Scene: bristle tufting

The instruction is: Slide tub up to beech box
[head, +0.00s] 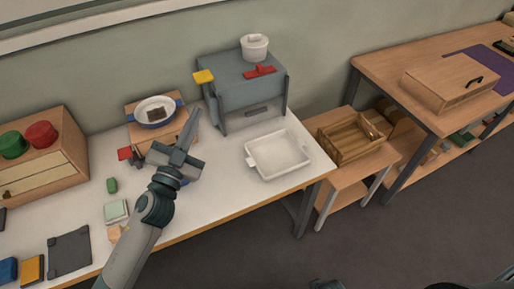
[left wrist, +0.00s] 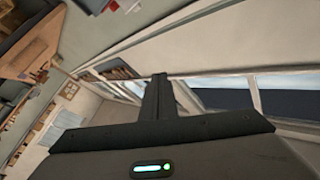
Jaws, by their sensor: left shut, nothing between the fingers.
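A white rectangular tub (head: 278,157) with a side handle sits empty on the white table, in front of the grey machine. A light wood box (head: 45,160) with green and red knobs on top stands at the table's left end. Another wood box (head: 450,80) with a dark handle stands on the right table. I cannot tell which is the beech box. My left gripper (head: 193,120) is shut and empty, raised over the table, left of the tub and apart from it. Its shut fingers (left wrist: 158,92) show in the left wrist view, where neither tub nor box is recognisable.
The grey machine (head: 245,90) with a white pot (head: 254,46) stands behind the tub. A bowl (head: 157,111) sits on a wooden stand behind my left gripper. A slatted crate (head: 350,137) is on a lower stand to the right, across a gap. Small blocks lie at front left.

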